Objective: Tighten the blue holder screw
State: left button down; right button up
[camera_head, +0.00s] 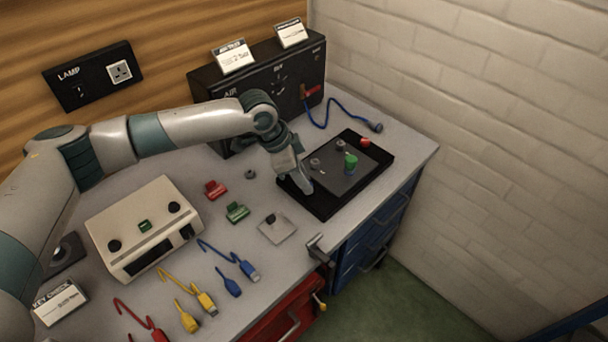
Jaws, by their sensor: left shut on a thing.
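The black board (326,207) with a dark grey top plate lies at the right end of the bench. A green cylinder (351,163) stands on it, with a red knob (365,142) behind. Two small grey knobs, one rear (340,145) and one farther left (315,162), also stand there. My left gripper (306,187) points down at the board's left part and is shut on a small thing. Its fingers hide that thing, which sits where the blue holder screw would fit the row of knobs; no blue shows there. My right gripper is not in view.
A black panel box (235,88) with signs stands behind the board, and a blue cable (330,104) runs from it. A cream box (145,232), red (215,190) and green (237,212) blocks and coloured leads lie left. A brick wall bounds the right.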

pick_arm(q)
jog(key=m, duration=0.1)
jog(key=m+g, duration=0.1)
jog(key=m, duration=0.1)
jog(key=shift+w, duration=0.25)
jog(key=m+g+b, duration=0.1)
jog(key=m+b, duration=0.1)
jog(key=shift+w+d+m, duration=0.1)
jog(key=shift+m, duration=0.2)
jog(key=m+b, duration=0.1)
jog(key=m, duration=0.1)
jog(key=m+g+b, duration=0.1)
jog(key=m, duration=0.1)
jog(key=shift+w+d+r+m+g+y+b, duration=0.1)
jog(key=shift+w+m+g+y+b, duration=0.1)
jog(key=shift+m+g+y+b, duration=0.15)
jog(key=shift+w+d+r+m+g+y+b, duration=0.1)
jog(key=shift+m+g+y+b, duration=0.15)
jog(key=shift+m+b, duration=0.4)
jog(key=shift+r+m+g+y+b, duration=0.1)
jog(key=shift+m+y+b, duration=0.15)
jog(key=shift+m, duration=0.65)
jog(key=c, duration=1.5)
grip_release()
jog(key=shift+c, duration=0.2)
jog(key=shift+f, duration=0.15)
